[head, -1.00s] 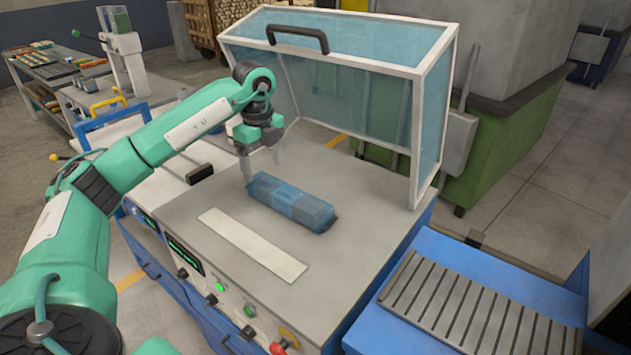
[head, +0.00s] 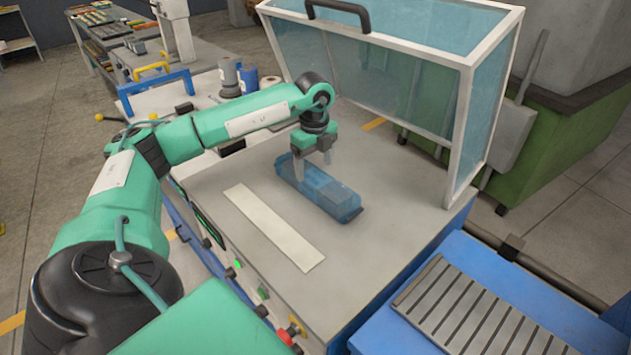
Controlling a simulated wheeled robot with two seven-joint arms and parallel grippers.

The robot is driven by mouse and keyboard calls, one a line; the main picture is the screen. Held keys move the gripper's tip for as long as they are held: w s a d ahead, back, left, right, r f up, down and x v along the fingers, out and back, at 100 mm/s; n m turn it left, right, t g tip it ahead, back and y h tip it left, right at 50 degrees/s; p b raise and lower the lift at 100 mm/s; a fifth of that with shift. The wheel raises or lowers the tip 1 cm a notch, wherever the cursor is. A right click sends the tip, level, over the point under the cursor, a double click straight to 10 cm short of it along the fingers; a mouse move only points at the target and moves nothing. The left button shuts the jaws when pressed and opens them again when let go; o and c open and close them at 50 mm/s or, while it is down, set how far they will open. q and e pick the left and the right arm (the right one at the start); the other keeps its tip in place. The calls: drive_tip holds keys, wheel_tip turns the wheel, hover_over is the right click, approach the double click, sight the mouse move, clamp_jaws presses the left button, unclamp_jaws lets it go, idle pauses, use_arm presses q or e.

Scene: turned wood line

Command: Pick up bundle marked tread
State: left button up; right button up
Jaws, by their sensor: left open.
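A blue wrapped bundle (head: 322,192) lies on the grey top of the machine table (head: 370,255), behind a long pale strip (head: 272,228). I cannot read any mark on the bundle, so I cannot tell whether it says tread. My right gripper is not in view.
A clear-panelled hood (head: 466,125) with a white frame stands raised behind the bundle. A slatted metal plate (head: 470,310) lies on a blue bench at the lower right. Buttons and a red knob (head: 285,336) line the table's front edge. The top right of the bundle is clear.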

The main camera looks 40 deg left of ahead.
sight(315, 177)
use_arm(q)
wheel_tip(315, 177, down, 4)
drive_tip(key=shift+d+r+p, duration=0.1)
drive_tip(key=shift+d+p, duration=0.05)
drive_tip(key=shift+p, duration=0.35)
drive_tip(key=shift+f, duration=0.55)
drive_tip(key=c, duration=1.3)
drive_tip(key=shift+r, duration=0.1)
drive_tip(key=shift+c, duration=0.7)
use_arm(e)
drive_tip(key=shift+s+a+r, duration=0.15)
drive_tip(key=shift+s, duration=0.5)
